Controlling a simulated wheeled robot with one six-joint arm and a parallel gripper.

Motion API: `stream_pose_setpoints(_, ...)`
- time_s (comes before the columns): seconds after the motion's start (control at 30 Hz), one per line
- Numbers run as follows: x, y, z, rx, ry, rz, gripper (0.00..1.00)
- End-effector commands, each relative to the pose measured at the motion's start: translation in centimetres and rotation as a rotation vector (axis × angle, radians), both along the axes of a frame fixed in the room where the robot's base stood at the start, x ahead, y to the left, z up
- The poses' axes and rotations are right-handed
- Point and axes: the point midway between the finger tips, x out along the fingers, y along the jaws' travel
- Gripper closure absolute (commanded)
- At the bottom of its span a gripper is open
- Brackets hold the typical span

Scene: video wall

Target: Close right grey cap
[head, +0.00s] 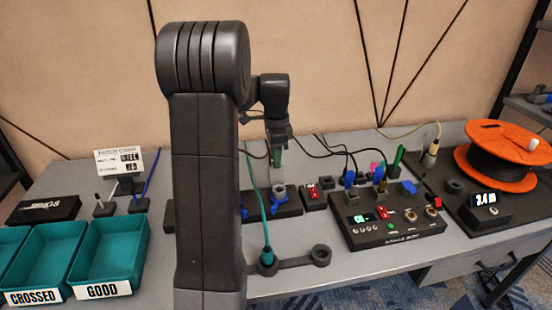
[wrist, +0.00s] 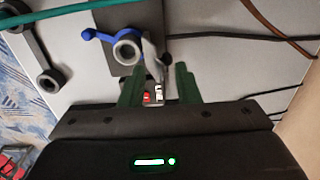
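A grey ring-shaped socket (head: 278,193) with a blue lever sits on a dark base block (head: 291,208) right of my arm. In the wrist view, the ring (wrist: 128,51) and its blue lever (wrist: 97,35) show left of centre. A light grey upright piece (wrist: 152,58), which looks like the raised grey cap, stands beside the ring. My gripper (head: 277,158) hangs just above this socket, pointing down. In the wrist view, its two green fingers (wrist: 159,84) are apart, with the grey piece near the gap between their tips. I cannot tell whether they touch it. My arm hides the block's left part.
A control box (head: 387,215) with plugs and buttons is further right, then an orange cable reel (head: 508,183). A teal cable (head: 257,205) runs in front. Green bins (head: 112,251) stand at left.

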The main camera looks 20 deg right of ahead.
Motion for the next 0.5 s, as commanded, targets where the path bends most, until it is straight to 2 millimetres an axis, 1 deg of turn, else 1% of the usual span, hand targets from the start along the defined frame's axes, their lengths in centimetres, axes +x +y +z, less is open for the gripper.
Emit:
stream_pose_setpoints(0.1,-0.03,0.02,-0.52,0.000,0.001,0.000,0.71)
stream_pose_setpoints(0.33,-0.02,0.01,-0.54,0.000,0.001,0.000,0.71)
stream_pose_setpoints(0.37,-0.02,0.01,-0.54,0.000,0.001,0.000,0.73)
stream_pose_setpoints(0.4,-0.02,0.01,-0.54,0.000,0.001,0.000,0.81)
stream_pose_setpoints(0.47,-0.02,0.01,-0.53,0.000,0.000,0.000,0.92)
stream_pose_setpoints(0.5,-0.02,0.01,-0.52,0.000,0.000,0.000,1.00)
